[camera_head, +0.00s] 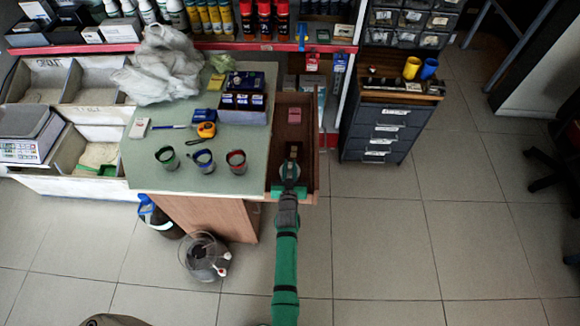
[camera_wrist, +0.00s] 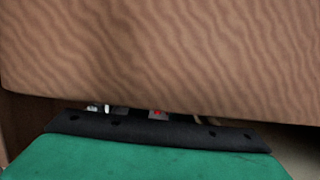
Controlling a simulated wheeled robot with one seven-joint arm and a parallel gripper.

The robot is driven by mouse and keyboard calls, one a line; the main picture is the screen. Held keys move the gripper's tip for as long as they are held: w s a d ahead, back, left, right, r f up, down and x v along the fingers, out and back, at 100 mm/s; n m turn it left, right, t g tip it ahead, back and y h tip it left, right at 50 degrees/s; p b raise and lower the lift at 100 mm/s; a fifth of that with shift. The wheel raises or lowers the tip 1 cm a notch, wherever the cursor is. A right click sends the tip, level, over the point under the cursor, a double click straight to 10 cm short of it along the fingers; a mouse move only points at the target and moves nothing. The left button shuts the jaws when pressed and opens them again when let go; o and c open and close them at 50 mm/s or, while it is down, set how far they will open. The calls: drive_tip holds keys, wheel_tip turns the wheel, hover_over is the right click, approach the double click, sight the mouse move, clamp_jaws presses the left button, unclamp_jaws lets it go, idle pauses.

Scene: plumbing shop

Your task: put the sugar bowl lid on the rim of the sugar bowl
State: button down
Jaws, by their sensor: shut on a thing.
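My gripper (camera_head: 292,154) is over the brown tray at the right end of the table, reaching in from the front. It is shut on a small brownish thing, too small in the head view to name surely. In the wrist view a brown, wavy-grained surface (camera_wrist: 165,55) with rounded lower corners fills most of the picture, very close to my gripper's black and green body. The fingertips are hidden there. I cannot clearly pick out the sugar bowl or its lid. Three cups, green-banded (camera_head: 167,158), blue-banded (camera_head: 203,160) and red-banded (camera_head: 236,162), stand apart on the table, left of my gripper.
The brown tray (camera_head: 309,140) also holds a small pinkish thing (camera_head: 294,115). A drawer cabinet (camera_head: 378,130) stands to the right.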

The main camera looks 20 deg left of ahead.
drive_tip(key=shift+f, duration=0.6)
drive_tip(key=shift+f, duration=0.2)
drive_tip(key=c, duration=1.6)
unclamp_jaws()
drive_tip(key=shift+s+d+f, duration=0.1)
drive_tip(key=shift+c, duration=0.2)
drive_tip(key=shift+f, duration=0.1)
drive_tip(key=shift+s, duration=0.1)
drive_tip(key=shift+r, duration=0.4)
drive_tip(key=shift+s+r, duration=0.15)
drive_tip(key=shift+s, duration=0.05)
drive_tip(key=v, duration=1.1)
drive_tip(key=shift+r, duration=0.45)
